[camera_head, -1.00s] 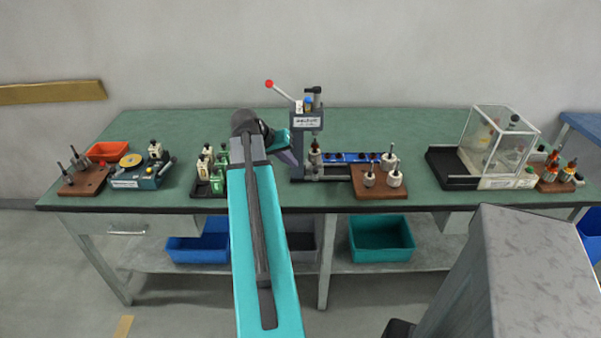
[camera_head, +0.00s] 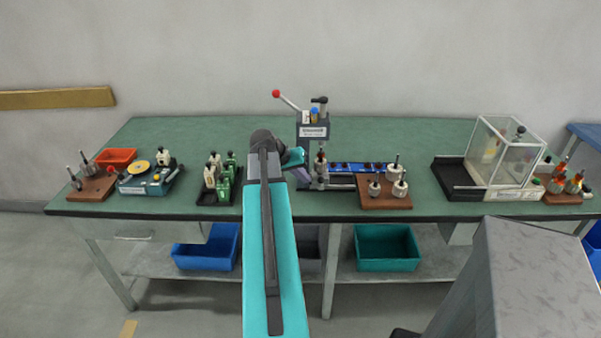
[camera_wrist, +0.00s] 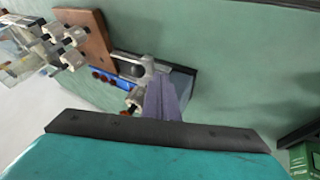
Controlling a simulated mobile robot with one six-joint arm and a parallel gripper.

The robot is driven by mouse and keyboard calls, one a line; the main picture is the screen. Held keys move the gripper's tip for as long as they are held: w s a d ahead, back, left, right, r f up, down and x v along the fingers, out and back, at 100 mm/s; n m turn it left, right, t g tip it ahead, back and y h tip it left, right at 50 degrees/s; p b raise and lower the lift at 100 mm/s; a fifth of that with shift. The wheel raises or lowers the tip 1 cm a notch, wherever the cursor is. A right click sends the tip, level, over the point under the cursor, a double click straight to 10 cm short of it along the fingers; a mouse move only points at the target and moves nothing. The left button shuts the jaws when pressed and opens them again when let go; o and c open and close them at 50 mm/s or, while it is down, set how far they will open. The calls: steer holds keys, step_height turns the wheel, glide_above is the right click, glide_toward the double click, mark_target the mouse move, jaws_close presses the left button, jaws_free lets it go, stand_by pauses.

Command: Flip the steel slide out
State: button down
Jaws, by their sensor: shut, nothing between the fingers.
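The press (camera_head: 313,145) stands upright on the green bench, with a red-knobbed lever at its top. At its foot a blue strip (camera_head: 360,167) with several dark round holders runs to the right. A light metal strip, apparently the steel slide (camera_head: 341,181), lies in front of it. In the wrist view my gripper (camera_wrist: 163,102) is shut and empty, beside the press base and a pale fitting (camera_wrist: 134,97). I cannot tell whether it touches anything. The blue strip also shows there (camera_wrist: 112,82).
A brown board (camera_head: 378,204) with metal armatures sits right of the press. A black tray with green and white bottles (camera_head: 218,200) stands left of my arm. A clear box (camera_head: 508,150) is at the right. The bench behind the press is clear.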

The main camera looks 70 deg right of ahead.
steer(key=shift+p+x, duration=0.35)
steer(key=shift+x, duration=2.1)
